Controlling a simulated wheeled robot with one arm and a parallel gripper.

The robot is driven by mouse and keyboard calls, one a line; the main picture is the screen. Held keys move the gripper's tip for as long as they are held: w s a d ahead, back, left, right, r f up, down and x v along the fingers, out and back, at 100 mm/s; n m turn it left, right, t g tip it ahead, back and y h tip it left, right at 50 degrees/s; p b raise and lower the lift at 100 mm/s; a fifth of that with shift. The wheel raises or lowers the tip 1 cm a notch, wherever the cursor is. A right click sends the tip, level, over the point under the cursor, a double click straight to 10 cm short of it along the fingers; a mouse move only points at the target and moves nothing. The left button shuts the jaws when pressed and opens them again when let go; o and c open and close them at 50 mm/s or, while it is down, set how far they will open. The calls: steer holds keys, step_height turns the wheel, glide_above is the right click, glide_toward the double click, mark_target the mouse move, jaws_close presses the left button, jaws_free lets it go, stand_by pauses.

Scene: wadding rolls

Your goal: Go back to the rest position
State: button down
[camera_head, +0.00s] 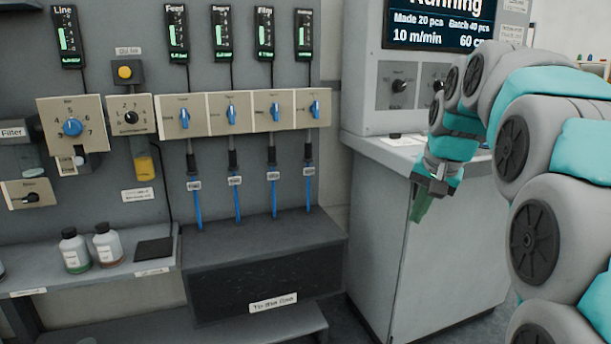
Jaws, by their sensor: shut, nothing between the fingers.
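My gripper (421,206) is at the end of my grey and teal arm, which comes in from the right side of the view. It points down and is shut, with nothing held. It hangs in front of the light grey control cabinet (455,250), just below its sloping top. The gripper looks apart from the panel and the knobs.
A grey wall panel at the left carries a row of blue-handled valves (231,115), a blue dial (72,127) and a yellow button (124,72). Two small bottles (107,244) stand on a shelf (110,277). The cabinet has a screen (440,22) and black knobs (399,86).

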steer(key=s+a+f+n+g, duration=0.2)
steer(key=s+f, duration=0.5)
steer(key=s, duration=0.5)
steer(key=s+a+f+n+g, duration=0.2)
steer(key=s+f, duration=0.6)
steer(key=s, duration=0.4)
steer(key=s+a+f+n+g, duration=0.1)
steer(key=s+a+f+g, duration=0.1)
steer(key=s+f, duration=0.5)
steer(key=s+a, duration=0.1)
steer(key=s, duration=0.4)
steer(key=shift+s+f+n+h, duration=0.25)
steer(key=shift+s+n+h, duration=0.05)
steer(key=shift+s+n, duration=0.1)
steer(key=shift+a, duration=0.1)
